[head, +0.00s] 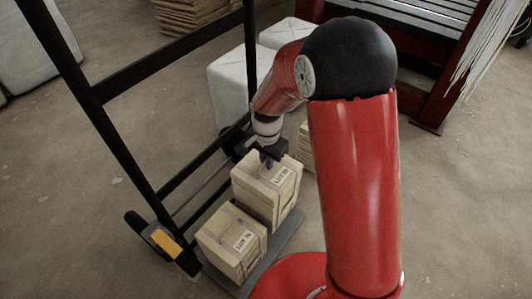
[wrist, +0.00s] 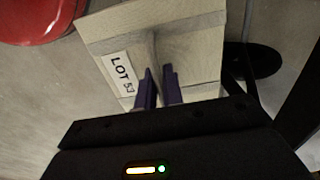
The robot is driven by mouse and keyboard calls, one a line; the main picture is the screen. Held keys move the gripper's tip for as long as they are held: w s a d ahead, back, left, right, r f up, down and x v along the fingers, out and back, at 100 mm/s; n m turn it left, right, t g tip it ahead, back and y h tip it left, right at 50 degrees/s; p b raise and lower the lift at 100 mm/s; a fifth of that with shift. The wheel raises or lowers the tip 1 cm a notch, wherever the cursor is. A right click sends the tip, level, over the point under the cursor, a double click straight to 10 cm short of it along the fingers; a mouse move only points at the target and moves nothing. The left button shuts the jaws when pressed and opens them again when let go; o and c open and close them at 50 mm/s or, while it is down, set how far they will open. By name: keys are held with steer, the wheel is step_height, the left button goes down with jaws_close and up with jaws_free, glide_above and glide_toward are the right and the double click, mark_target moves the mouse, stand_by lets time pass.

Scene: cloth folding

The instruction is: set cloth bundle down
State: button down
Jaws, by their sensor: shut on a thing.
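My gripper (head: 266,158) points down at the top of a beige cloth bundle (head: 266,190) with a white lot label. In the wrist view its purple fingers (wrist: 158,84) are shut on the strap across the top of this bundle (wrist: 190,45). The bundle looks roughly upright, beside and behind a second beige labelled bundle (head: 231,243). The second bundle stands on a low grey platform (head: 284,246). I cannot tell whether the held bundle's underside touches the platform.
A black upright frame (head: 105,125) stands close on the left, with a yellow-faced unit (head: 166,242) at its foot. White wrapped bales (head: 229,88) stand behind. Part of another beige stack (head: 306,148) shows beside my arm. Open concrete floor lies at lower left.

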step_height(320, 180, down, 12)
steer(key=b, duration=0.1)
steer(key=shift+f, duration=0.15)
stand_by(0.4)
steer(key=shift+f, duration=0.15)
steer(key=c, duration=1.5)
jaws_free()
steer(key=shift+c, duration=0.2)
